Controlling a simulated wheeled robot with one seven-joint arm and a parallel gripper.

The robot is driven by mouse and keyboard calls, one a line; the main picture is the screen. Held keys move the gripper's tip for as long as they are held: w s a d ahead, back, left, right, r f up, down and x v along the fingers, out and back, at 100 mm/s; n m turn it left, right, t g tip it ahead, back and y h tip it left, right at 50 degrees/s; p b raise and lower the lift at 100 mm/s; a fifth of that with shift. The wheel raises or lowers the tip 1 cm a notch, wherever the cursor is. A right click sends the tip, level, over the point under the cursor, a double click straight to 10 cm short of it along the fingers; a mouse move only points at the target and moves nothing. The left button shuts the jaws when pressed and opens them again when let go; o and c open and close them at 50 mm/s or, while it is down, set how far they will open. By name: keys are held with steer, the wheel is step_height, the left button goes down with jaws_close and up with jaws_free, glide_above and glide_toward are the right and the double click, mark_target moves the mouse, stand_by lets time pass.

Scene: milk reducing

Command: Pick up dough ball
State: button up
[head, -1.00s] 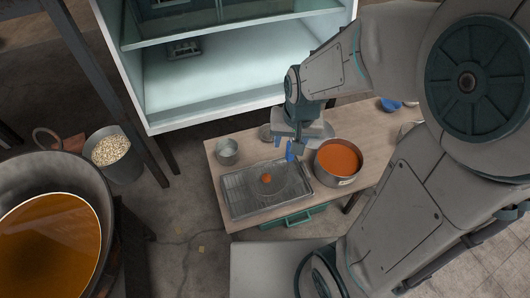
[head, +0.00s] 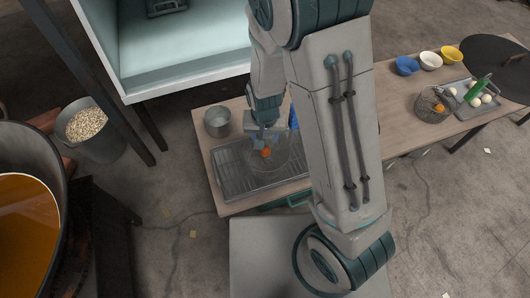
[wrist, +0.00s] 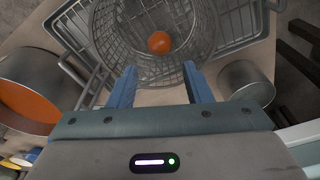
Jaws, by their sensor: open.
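A small orange ball (head: 266,153) lies in a round wire basket (head: 290,158) on a wire rack tray (head: 236,190). In the wrist view the orange ball (wrist: 159,42) rests inside the basket (wrist: 197,22), beyond my fingertips. My gripper (wrist: 158,76) is open and empty, with its two blue fingers apart. In the head view it is above the tray, close to the ball. Several pale balls (head: 486,98), which look like dough, lie on a grey tray (head: 466,108) at the table's right, far from my gripper.
A metal pot (head: 217,122) stands behind the rack, and a pot of orange liquid (wrist: 28,95) shows in the wrist view. Bowls (head: 406,66) line the back. A grain bucket (head: 88,125) and large vat (head: 28,225) stand left.

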mark_target(265, 151)
steer(key=f+b, duration=0.1)
steer(key=f, duration=0.2)
steer(key=f+b, duration=0.2)
steer(key=f, duration=0.1)
steer(key=f+b, duration=0.1)
steer(key=f, duration=0.2)
steer(key=shift+w+f, duration=0.1)
steer(key=shift+w, duration=0.3)
steer(key=c, duration=0.5)
